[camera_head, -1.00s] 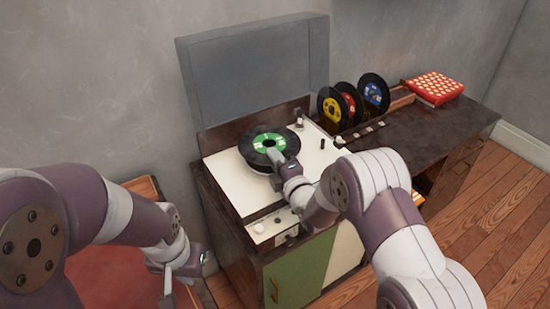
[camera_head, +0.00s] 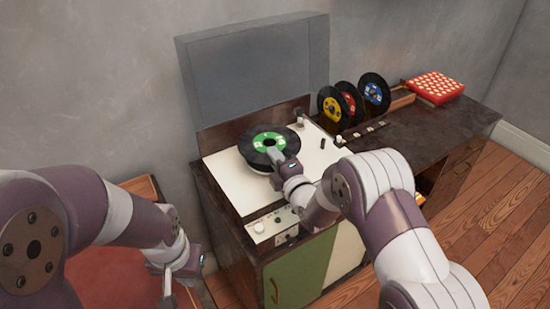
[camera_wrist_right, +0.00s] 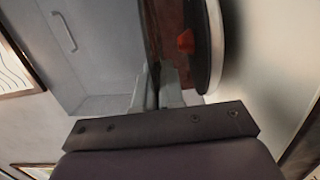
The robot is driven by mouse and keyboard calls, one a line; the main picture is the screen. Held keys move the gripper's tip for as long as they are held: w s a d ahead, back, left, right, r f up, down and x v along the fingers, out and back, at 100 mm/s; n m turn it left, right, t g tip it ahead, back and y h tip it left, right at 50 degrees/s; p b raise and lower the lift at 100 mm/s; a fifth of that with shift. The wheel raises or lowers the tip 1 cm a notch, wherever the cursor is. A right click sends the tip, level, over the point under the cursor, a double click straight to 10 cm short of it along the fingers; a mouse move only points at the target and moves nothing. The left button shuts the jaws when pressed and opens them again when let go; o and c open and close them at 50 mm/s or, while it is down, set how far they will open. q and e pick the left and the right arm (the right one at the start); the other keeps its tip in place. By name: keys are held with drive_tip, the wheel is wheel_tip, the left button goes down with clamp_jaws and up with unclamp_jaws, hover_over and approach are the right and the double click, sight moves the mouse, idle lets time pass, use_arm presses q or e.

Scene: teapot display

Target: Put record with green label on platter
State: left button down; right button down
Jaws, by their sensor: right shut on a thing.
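The record with the green label (camera_head: 262,142) lies nearly flat over the turntable's platter area on the white deck. The platter beneath is mostly hidden, and I cannot tell whether the record touches it. My right gripper (camera_head: 276,157) is shut on the record at its near side. In the right wrist view the gripper's fingers (camera_wrist_right: 160,90) are close together, beside a dark disc edge (camera_wrist_right: 203,50) seen nearly edge-on. My left gripper (camera_head: 183,284) hangs low at the left, away from the record; its finger opening is unclear.
The raised grey lid (camera_head: 250,70) stands behind the turntable deck (camera_head: 228,182). Yellow-label (camera_head: 332,108), red-label (camera_head: 349,101) and blue-label (camera_head: 373,92) records stand upright to the right.

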drive_tip(key=c, duration=1.2)
unclamp_jaws()
drive_tip(key=shift+o, duration=0.2)
drive_tip(key=v, duration=1.2)
drive_tip(key=shift+s+d+b, duration=0.15)
drive_tip(key=shift+s+b, duration=0.15)
